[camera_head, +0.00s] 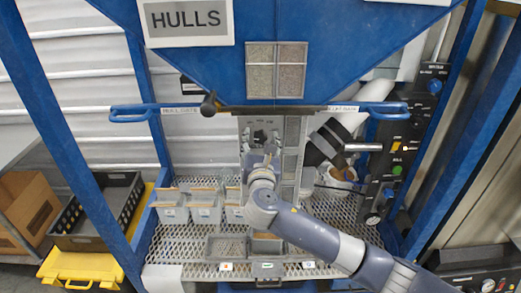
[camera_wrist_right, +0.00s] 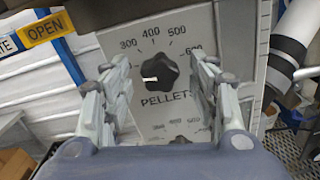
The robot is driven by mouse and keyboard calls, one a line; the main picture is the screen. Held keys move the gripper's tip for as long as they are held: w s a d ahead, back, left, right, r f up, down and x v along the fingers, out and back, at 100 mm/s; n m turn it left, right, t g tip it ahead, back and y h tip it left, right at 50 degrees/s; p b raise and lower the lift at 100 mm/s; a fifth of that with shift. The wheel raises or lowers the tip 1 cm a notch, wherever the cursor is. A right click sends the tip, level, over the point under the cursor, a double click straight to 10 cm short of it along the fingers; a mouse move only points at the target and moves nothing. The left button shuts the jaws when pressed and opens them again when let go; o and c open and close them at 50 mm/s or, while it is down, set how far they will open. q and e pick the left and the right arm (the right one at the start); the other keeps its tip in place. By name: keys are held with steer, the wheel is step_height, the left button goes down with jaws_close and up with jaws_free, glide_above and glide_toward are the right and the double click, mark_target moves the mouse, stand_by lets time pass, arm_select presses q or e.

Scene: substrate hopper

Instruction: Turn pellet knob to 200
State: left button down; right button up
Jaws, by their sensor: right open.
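The pellet knob (camera_wrist_right: 158,71) is a black lobed dial above the word PELLETS on a grey panel (camera_wrist_right: 228,30). Its white pointer mark faces left, below the 300 mark. The numbers 300, 400, 500 and 600 show around it; the 200 mark is not visible. My right gripper (camera_wrist_right: 161,75) is open, with a finger on either side of the knob and visible gaps to it. In the head view my right gripper (camera_head: 259,151) is in front of the panel and covers part of it. My left gripper is not in view.
A second dial (camera_wrist_right: 180,141) sits just below, partly hidden by my gripper. A blue gate handle bar (camera_head: 130,113) crosses above the panel. Small bins (camera_head: 205,212) stand on the mesh shelf (camera_head: 175,245) at left. A black control box (camera_head: 400,150) stands at right.

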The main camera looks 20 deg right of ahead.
steer(key=v, duration=1.1)
steer(key=shift+s, duration=0.3)
steer(key=shift+a, duration=0.1)
